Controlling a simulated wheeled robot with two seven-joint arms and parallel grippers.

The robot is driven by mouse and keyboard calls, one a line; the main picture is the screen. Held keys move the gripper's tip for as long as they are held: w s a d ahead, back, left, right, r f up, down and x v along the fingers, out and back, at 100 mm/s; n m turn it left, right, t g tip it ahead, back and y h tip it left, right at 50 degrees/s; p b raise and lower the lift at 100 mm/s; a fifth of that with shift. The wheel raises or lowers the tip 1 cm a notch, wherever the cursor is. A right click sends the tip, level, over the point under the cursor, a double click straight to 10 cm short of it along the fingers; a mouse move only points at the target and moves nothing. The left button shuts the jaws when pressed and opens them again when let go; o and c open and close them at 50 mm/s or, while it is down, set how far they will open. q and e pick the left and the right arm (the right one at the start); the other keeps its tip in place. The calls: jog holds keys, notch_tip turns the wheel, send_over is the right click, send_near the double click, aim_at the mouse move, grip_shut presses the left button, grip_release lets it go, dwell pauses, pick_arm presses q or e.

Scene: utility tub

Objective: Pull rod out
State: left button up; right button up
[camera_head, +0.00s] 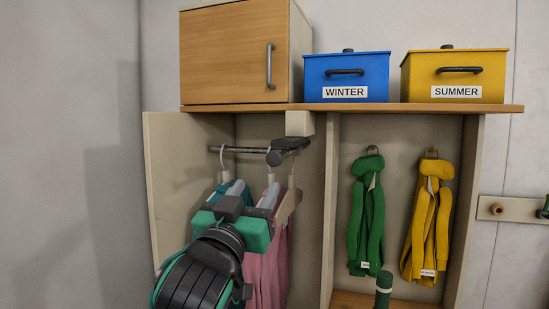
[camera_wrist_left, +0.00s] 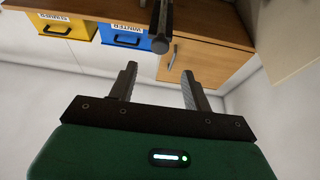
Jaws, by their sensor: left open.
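The dark metal rod (camera_head: 238,150) runs across the upper part of the left closet compartment. A dark handle-like piece (camera_head: 288,146) is at its front end, below a pale block. In the left wrist view the rod's dark end (camera_wrist_left: 161,32) shows beyond and between the fingertips, apart from them. My left gripper (camera_head: 252,190) is open below the rod, in front of the hanging clothes, and partly hides them. Its two grey fingers also show in the left wrist view (camera_wrist_left: 158,80), with nothing between them. My right gripper is not recognisable in view.
Hangers with teal and pink clothes (camera_head: 268,265) hang close around my gripper. A wooden cabinet (camera_head: 225,55), a blue WINTER box (camera_head: 346,77) and a yellow SUMMER box (camera_head: 455,75) stand on the shelf above. Green (camera_head: 368,215) and yellow (camera_head: 428,220) garments hang at right.

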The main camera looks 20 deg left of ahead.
aim_at(273, 161)
pick_arm(q)
jog(key=p+x, duration=0.3)
jog(key=x, duration=0.7)
jog(key=shift+w+r, duration=0.1)
jog(key=shift+r, duration=0.05)
jog(key=shift+p+x, duration=0.45)
jog(key=shift+x, duration=0.35)
grip_shut()
